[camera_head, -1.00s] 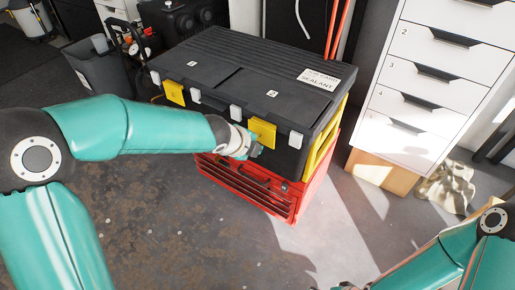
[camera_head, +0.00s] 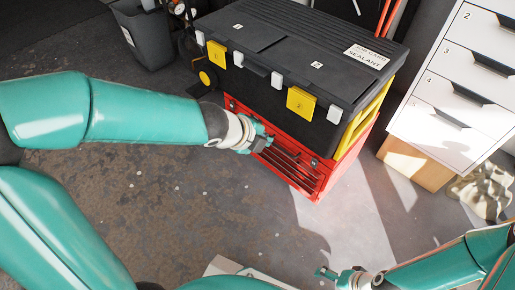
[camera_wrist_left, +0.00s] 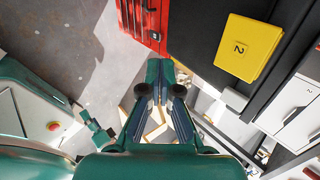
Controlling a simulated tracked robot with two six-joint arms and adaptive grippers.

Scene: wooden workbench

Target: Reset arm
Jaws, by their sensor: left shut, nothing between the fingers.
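My left gripper (camera_head: 258,142) is in front of the red drawer box, below and left of the right yellow latch. It looks close to the red drawer fronts; I cannot tell if it touches. In the left wrist view its fingers (camera_wrist_left: 160,72) are together and empty. My right gripper (camera_head: 325,273) is low in the head view, over the floor and clear of the boxes. It is too small there to tell its opening.
A black toolbox (camera_head: 290,45) with yellow latches (camera_head: 301,102) sits on the red drawer box (camera_head: 290,168). A white drawer cabinet (camera_head: 465,75) stands at right, a grey bin (camera_head: 147,38) at upper left. The floor at left is clear.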

